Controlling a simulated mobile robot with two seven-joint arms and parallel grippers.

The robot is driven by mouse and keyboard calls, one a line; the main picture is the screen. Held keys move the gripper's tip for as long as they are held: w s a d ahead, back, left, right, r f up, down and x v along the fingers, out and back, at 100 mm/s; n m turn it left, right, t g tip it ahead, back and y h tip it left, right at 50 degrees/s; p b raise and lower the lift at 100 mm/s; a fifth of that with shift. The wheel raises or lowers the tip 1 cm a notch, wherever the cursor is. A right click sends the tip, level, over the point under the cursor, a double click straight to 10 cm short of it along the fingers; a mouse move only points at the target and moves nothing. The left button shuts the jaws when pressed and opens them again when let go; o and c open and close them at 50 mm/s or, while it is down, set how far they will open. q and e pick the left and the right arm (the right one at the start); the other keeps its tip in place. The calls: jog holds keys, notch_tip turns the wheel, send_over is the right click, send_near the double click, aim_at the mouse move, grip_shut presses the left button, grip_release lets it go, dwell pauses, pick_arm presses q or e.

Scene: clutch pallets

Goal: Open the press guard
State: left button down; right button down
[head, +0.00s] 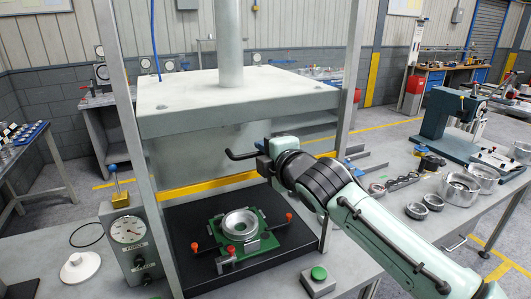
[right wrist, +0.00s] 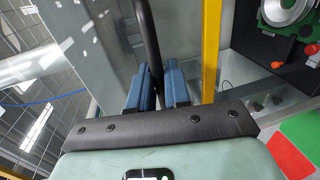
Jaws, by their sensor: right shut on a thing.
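The press guard is a clear panel between two grey posts, with a yellow strip (head: 205,186) along its lower edge. The strip also shows in the right wrist view (right wrist: 211,45). In the head view the strip appears above the black press bed (head: 180,222). A black bar handle (head: 240,155) sticks out from the guard. My right gripper (head: 263,153) is shut on this handle. In the right wrist view the handle (right wrist: 147,35) runs between its blue fingers (right wrist: 158,90). My left gripper is not in view.
A green fixture (head: 263,244) with a metal ring (head: 241,224) and red-tipped clamps sits on the bed. A gauge box (head: 132,240) stands left, a green button box (head: 318,280) in front. Metal rings and a small green press (head: 450,120) occupy the right bench.

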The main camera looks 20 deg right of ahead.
jog(key=c, duration=1.3)
grip_release()
